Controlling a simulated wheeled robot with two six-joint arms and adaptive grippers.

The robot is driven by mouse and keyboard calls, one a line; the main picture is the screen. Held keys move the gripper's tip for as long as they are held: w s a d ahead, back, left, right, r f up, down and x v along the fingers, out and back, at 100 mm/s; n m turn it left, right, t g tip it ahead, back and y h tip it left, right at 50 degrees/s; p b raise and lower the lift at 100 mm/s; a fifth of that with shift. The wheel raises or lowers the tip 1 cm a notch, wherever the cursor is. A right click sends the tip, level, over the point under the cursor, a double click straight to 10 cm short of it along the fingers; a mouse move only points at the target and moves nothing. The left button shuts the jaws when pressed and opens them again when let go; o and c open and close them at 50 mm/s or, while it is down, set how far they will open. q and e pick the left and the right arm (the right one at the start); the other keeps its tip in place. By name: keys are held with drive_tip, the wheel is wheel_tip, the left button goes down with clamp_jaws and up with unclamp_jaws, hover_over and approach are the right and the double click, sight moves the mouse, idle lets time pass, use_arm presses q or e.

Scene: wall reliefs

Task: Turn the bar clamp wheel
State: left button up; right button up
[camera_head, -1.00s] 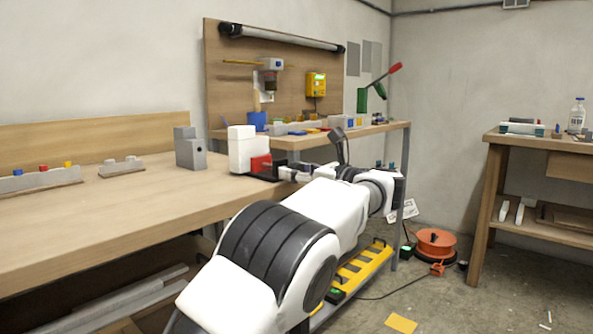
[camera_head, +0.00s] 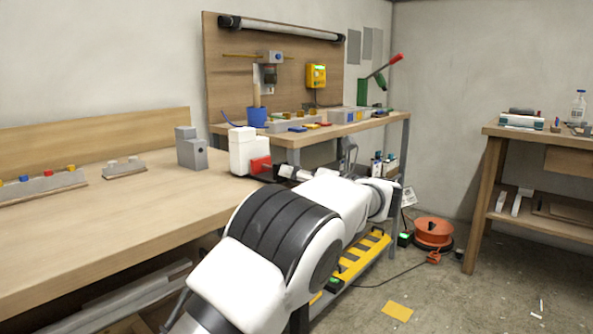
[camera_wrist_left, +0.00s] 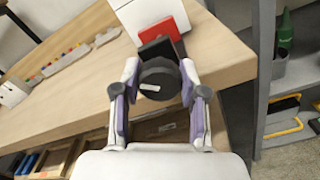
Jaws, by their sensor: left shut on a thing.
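The bar clamp wheel (camera_wrist_left: 158,86) is a dark round knob with a small white mark on its face. In the left wrist view it sits between the two fingers of my left gripper (camera_wrist_left: 158,76), which is shut on it. Behind the wheel are a black part (camera_wrist_left: 157,49) and a red block (camera_wrist_left: 165,29) against a white block (camera_wrist_left: 143,9). In the head view the white block (camera_head: 243,153) and red block (camera_head: 260,165) are at the bench's right end. My left gripper (camera_head: 285,172) reaches them from the right, and the wheel is hidden there. My right gripper is in neither view.
The wooden bench (camera_head: 110,215) is mostly clear, with a grey block (camera_head: 191,150) near the clamp. A second bench (camera_head: 345,132) with tools stands behind. An orange cable reel (camera_head: 433,232) and a yellow rack (camera_head: 362,258) are low at the right.

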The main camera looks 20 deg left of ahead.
use_arm(q)
drive_tip(key=shift+r, duration=0.1)
drive_tip(key=o, duration=1.2)
drive_tip(key=shift+a, duration=0.1)
drive_tip(key=shift+c, duration=0.2)
wheel_tip(320, 180, up, 10)
drive_tip(key=shift+f, duration=0.1)
